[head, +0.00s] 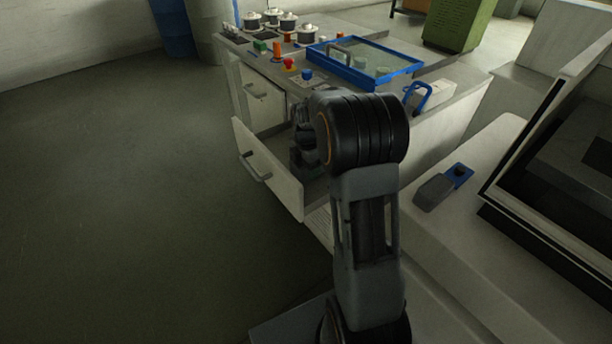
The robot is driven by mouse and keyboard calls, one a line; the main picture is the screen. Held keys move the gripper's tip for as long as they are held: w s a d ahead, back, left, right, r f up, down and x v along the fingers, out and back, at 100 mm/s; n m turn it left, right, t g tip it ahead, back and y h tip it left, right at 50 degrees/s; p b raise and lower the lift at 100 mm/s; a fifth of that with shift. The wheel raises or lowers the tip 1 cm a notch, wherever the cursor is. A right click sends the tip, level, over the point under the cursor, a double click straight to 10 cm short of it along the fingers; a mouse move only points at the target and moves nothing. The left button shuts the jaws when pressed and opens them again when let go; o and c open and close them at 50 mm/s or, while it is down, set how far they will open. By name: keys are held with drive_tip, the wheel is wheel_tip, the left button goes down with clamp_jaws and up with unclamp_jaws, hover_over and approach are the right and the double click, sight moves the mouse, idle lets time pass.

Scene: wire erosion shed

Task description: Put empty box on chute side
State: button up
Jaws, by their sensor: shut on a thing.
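My gripper (303,152) is down at the open lower drawer, partly hidden behind my own dark forearm. It is shut on a dark, box-like thing (299,163), low at the drawer's inner side. Shadow and my arm hide most of this thing, so I cannot see whether it is empty or whether it touches the drawer. The open lower drawer (262,172) is pale with a grey bar handle. No chute can be made out clearly.
Above the drawer, the bench top holds a blue-framed glass lid (352,78), several lidded pots (283,22), a red knob (289,63) and a blue handle (418,98). A pale machine with a dark screen (575,150) stands right. The floor (120,190) at left is clear.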

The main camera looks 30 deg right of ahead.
drive_tip(key=shift+f, duration=1.9)
drive_tip(key=shift+f, duration=0.1)
drive_tip(key=shift+f+b, duration=0.15)
drive_tip(key=shift+b, duration=0.2)
drive_tip(key=o, duration=1)
